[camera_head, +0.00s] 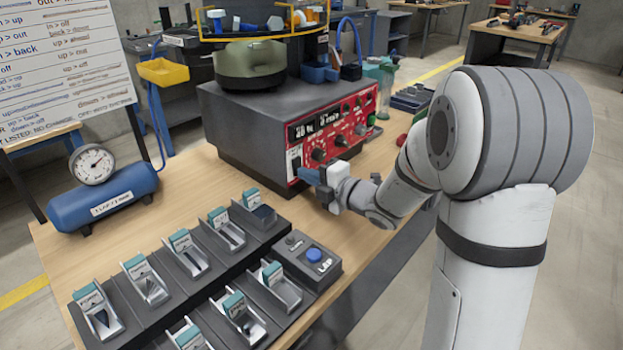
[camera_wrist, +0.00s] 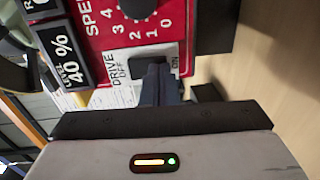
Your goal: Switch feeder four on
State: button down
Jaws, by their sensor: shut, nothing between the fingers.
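A bowl feeder stands on the wooden bench in the head view, an olive bowl on a dark grey box (camera_head: 240,115) with a red control panel (camera_head: 345,125). My gripper (camera_head: 308,175) is shut and empty at the panel's lower left corner. In the wrist view the shut fingers (camera_wrist: 160,88) point at a black drive switch (camera_wrist: 152,66) on a white plate marked DRIVE, OFF and ON. The fingertips overlap the switch and seem at or very near it. They hide part of it, so I cannot tell its position. I cannot read a feeder number.
The speed knob (camera_wrist: 138,8) and a 40 % display (camera_wrist: 65,55) sit close to the switch. A blue air tank (camera_head: 105,197) with a gauge stands left on the bench. Several labelled lever units (camera_head: 190,255) line the front. A lettered board (camera_head: 65,60) stands at the left.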

jog(key=shift+f, duration=0.1)
jog(key=f+v, duration=0.1)
jog(key=v, duration=0.3)
jog(key=f+v, duration=0.1)
jog(key=v, duration=0.4)
jog(key=f+b+v, duration=0.1)
jog(key=v, duration=0.3)
jog(key=shift+s+d+f, duration=0.1)
jog(key=shift+s+d, duration=0.25)
jog(key=shift+d, duration=0.05)
